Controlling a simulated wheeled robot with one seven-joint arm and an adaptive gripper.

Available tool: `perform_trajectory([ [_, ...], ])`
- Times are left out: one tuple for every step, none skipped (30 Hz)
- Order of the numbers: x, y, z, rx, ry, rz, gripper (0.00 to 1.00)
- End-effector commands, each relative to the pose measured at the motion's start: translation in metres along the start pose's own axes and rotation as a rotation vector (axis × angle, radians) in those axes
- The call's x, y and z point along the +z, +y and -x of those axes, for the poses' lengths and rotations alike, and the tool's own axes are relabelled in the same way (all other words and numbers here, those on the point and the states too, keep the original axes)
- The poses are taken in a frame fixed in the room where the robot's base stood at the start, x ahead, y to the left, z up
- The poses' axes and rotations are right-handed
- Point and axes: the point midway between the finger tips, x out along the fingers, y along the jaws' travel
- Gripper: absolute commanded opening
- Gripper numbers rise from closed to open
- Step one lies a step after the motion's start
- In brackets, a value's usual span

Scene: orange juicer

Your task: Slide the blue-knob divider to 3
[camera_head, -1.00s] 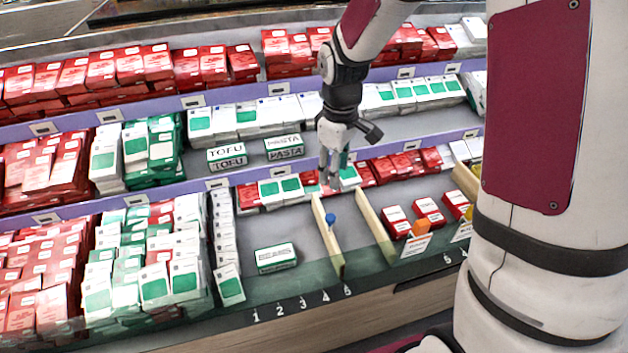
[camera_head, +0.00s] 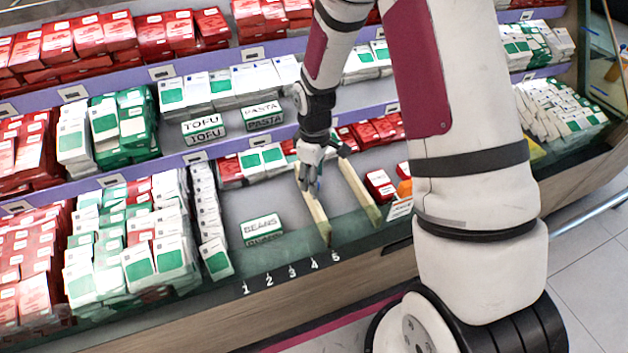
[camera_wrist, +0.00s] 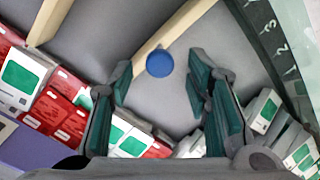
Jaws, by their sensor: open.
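The blue-knob divider (camera_head: 318,218) is a pale wooden slat on the grey shelf, its front end between the marks 4 and 5. It also shows in the wrist view (camera_wrist: 186,27). Its round blue knob (camera_wrist: 160,63) lies between my two open fingers in the wrist view, with space on both sides. In the head view my gripper (camera_head: 312,172) is over the divider and largely hides the knob. The mark 3 (camera_head: 291,271) is on the front edge, left of the divider. My gripper is open and holds nothing.
A second wooden divider (camera_head: 359,190) stands to the right. A green-and-white BEANS box (camera_head: 262,228) sits left of the blue-knob divider, with bare shelf between them. Red and green-white boxes (camera_head: 262,160) line the back. A clear front lip (camera_head: 290,250) runs along the shelf edge.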

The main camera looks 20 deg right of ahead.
Motion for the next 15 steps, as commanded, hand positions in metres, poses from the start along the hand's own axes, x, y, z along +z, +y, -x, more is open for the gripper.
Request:
perform_trajectory([
  [0.000,0.000,-0.007,-0.002,-0.002,0.000,0.44],
  [0.000,0.000,-0.010,-0.002,-0.002,0.000,0.44],
  [0.000,0.000,-0.013,-0.001,-0.001,0.000,0.44],
  [0.000,0.000,-0.014,0.000,-0.001,0.000,0.44],
  [0.000,0.000,-0.016,0.000,-0.001,0.000,0.44],
  [0.000,0.000,-0.017,0.000,-0.001,0.000,0.44],
  [0.000,0.000,-0.018,0.000,-0.001,0.000,0.44],
  [0.000,0.000,-0.019,0.000,-0.001,0.000,0.44],
  [0.000,0.000,-0.019,0.000,-0.001,-0.001,0.44],
  [0.000,0.000,-0.019,0.000,-0.001,-0.001,0.44],
  [0.000,0.000,-0.019,0.000,-0.001,-0.001,0.44],
  [0.000,0.000,-0.019,0.000,0.000,-0.001,0.44],
  [0.000,0.000,-0.019,0.000,0.000,-0.001,0.44],
  [0.000,0.000,-0.019,0.000,0.000,-0.001,0.44],
  [0.000,0.000,-0.019,0.000,0.000,-0.001,0.44],
])
